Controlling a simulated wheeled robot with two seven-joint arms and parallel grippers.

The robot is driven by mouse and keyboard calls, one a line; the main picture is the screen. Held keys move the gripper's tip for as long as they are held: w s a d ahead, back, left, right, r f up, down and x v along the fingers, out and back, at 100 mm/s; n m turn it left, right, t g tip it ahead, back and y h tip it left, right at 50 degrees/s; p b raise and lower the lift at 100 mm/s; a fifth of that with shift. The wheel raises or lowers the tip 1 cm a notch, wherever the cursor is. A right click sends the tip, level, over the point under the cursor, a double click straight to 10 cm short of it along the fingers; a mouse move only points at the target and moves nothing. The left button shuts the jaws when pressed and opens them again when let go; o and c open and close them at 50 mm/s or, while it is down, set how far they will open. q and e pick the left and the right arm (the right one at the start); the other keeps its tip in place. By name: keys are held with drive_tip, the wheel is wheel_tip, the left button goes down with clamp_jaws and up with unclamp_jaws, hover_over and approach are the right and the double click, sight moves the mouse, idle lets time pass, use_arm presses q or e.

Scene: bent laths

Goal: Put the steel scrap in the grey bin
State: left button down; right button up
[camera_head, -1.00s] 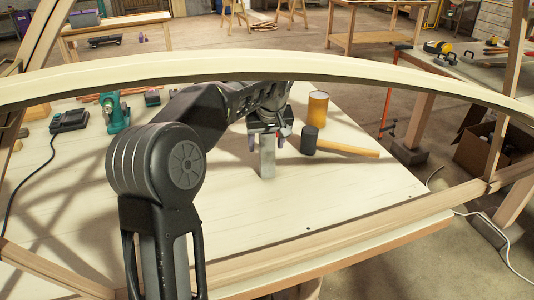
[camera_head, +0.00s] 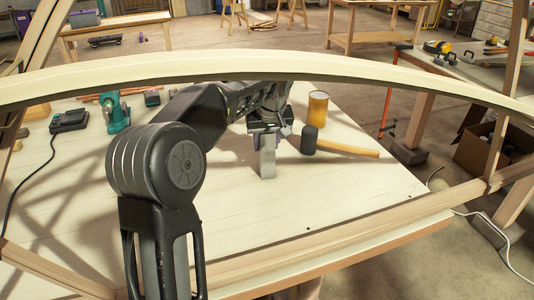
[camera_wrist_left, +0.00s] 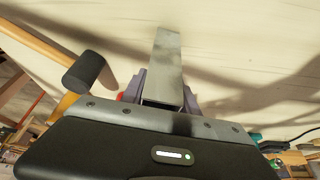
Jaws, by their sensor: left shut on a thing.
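The steel scrap (camera_head: 267,168) is a flat grey metal strip, upright over the pale bench top, its lower end at or just above the wood. My left gripper (camera_head: 267,142) points down and is shut on its upper part. In the left wrist view the steel scrap (camera_wrist_left: 167,52) sticks out from between the two fingers of my left gripper (camera_wrist_left: 163,92). I cannot make out a grey bin in these views. My right gripper is not in view.
A teal tool (camera_head: 116,112) and a dark charger (camera_head: 70,120) are at left. A bent lath (camera_head: 400,78) arches across the view. The front bench top is clear.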

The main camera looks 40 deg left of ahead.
use_arm(q)
drive_tip(key=shift+r, duration=0.15)
idle(0.4)
drive_tip(key=shift+r, duration=0.5)
drive_tip(key=s+d+r+b, duration=0.2)
drive_tip(key=s+d+b, duration=0.2)
drive_tip(key=s+d, duration=0.8)
drive_tip(key=shift+s+d, duration=0.3)
drive_tip(key=shift+d, duration=0.2)
drive_tip(key=shift+r, duration=0.1)
